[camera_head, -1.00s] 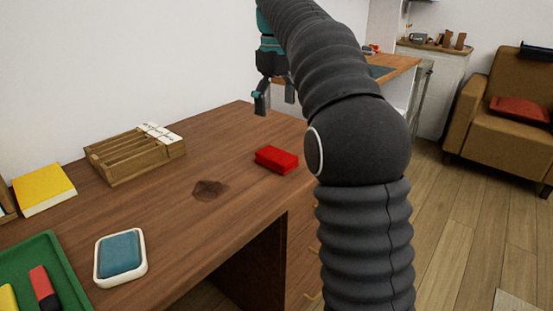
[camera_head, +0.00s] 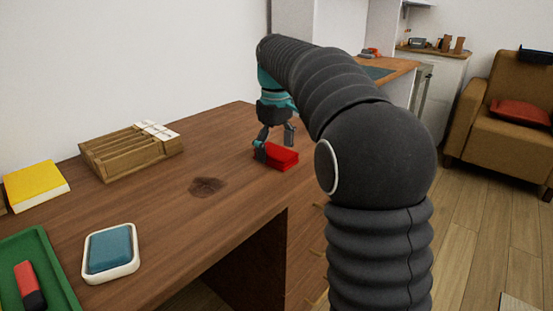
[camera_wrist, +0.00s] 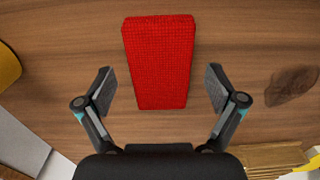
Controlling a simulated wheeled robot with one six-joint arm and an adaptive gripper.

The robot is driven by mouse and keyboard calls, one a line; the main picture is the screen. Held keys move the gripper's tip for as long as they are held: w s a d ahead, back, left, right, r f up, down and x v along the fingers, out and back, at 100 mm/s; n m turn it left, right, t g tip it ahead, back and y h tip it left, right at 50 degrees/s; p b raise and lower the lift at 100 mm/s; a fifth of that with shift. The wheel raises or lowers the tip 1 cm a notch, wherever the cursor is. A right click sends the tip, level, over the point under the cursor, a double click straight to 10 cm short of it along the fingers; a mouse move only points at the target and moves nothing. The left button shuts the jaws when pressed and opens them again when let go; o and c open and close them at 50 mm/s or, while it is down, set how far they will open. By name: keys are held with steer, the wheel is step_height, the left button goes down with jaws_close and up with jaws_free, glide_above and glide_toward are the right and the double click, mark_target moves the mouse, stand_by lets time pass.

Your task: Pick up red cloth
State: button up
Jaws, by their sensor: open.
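The red cloth (camera_head: 282,157) is a folded, block-like piece lying on the brown wooden desk near its right end. In the wrist view the red cloth (camera_wrist: 160,62) shows a woven texture and lies between and beyond the two fingers. My gripper (camera_head: 274,146) is open and low at the cloth, with one finger in front of the cloth's left end in the head view. In the wrist view my gripper (camera_wrist: 160,88) has a finger on each side of the cloth, with a gap on both sides. Whether the fingertips touch the desk cannot be told.
A dark stain (camera_head: 207,186) marks the desk (camera_head: 180,222). The desk around the cloth is clear.

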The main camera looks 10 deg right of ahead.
mark_target(275, 150)
steer(key=shift+f, duration=0.2)
steer(key=c, duration=1.2)
steer(key=shift+r, duration=0.15)
step_height(275, 150, up, 4)
steer(key=shift+r+p, duration=0.1)
steer(key=shift+p, duration=0.5)
steer(key=shift+c, duration=0.2)
steer(key=s+d+r, duration=0.6)
steer(key=s+d, duration=0.1)
steer(key=s, duration=0.1)
steer(key=shift+s+d+r, duration=0.3)
steer(key=shift+s+d, duration=0.1)
